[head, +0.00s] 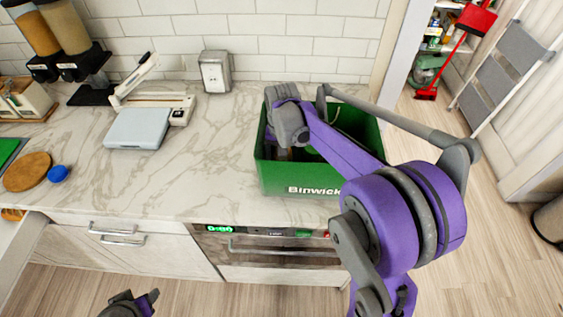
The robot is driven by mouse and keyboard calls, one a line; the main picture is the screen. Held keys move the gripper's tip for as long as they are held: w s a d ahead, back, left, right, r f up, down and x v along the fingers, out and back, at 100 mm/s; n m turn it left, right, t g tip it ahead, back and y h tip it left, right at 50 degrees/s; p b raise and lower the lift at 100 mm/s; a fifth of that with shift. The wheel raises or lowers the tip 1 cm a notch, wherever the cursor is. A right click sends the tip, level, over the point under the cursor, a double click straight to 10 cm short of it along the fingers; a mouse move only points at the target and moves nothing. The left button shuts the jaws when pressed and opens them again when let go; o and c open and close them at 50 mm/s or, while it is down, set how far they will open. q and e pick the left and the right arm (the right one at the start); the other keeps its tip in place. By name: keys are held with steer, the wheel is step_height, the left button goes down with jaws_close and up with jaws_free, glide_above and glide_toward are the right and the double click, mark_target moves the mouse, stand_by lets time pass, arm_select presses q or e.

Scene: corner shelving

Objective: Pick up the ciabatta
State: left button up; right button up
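I cannot make out a ciabatta for certain in the head view. A green crate (283,181) with white lettering stands on the counter, and my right arm covers much of its opening. My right gripper (285,152) reaches down into the left part of the crate. Its fingertips are mostly hidden by the arm and the front wall, so I cannot tell whether it holds anything. My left gripper (136,298) is low at the bottom left, in front of the cabinets and away from the crate. Its dark fingertips look apart with nothing between them.
A white scale-like device (138,128) and dispensers (70,28) stand on the marble counter (215,160). A round brown board (27,172) and a blue lid (58,174) lie at left. An open drawer (22,257) juts out there.

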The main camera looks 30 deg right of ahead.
steer(key=c, duration=0.9)
steer(key=shift+o, duration=0.2)
steer(key=shift+r, duration=0.1)
